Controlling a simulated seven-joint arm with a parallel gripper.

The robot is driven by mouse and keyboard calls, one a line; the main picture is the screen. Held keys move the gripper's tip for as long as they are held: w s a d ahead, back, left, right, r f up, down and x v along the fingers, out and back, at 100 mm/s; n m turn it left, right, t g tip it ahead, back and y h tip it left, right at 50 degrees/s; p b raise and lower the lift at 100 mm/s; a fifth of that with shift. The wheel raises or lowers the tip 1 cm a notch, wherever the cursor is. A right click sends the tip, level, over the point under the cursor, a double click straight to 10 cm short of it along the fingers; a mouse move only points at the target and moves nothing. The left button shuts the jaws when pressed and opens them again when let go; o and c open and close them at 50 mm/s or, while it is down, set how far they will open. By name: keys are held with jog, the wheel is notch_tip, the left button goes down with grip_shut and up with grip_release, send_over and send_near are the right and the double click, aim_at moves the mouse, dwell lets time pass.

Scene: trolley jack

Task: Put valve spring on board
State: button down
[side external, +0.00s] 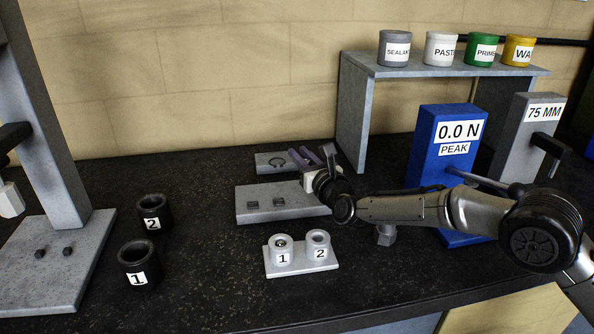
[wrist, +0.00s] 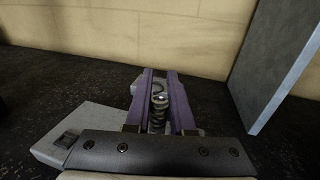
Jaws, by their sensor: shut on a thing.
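My gripper (side external: 300,157) has purple fingers and hangs over the back right part of the grey boards. In the wrist view my gripper (wrist: 158,76) is shut on a dark coiled valve spring (wrist: 157,113), which stands lengthwise between the fingers. I cannot make out the spring in the side view. The larger grey board (side external: 262,214) lies below and left of my gripper, with two small dark squares on it. Its corner also shows in the wrist view (wrist: 85,122). I cannot tell whether the spring touches any surface.
A smaller grey plate (side external: 262,168) with a dark ring lies behind the board. A white stand (side external: 302,266) with cups 1 and 2 is in front. Black cups (side external: 153,213) stand left. A grey shelf (side external: 352,120) and blue force gauge (side external: 432,155) stand right.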

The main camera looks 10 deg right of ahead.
jog(key=shift+w+a+f, duration=0.3)
jog(key=shift+w+f, duration=0.4)
jog(key=shift+f, duration=1.7)
jog(key=shift+f, duration=0.1)
jog(key=c, duration=1.1)
grip_release()
jog(key=shift+o, duration=0.2)
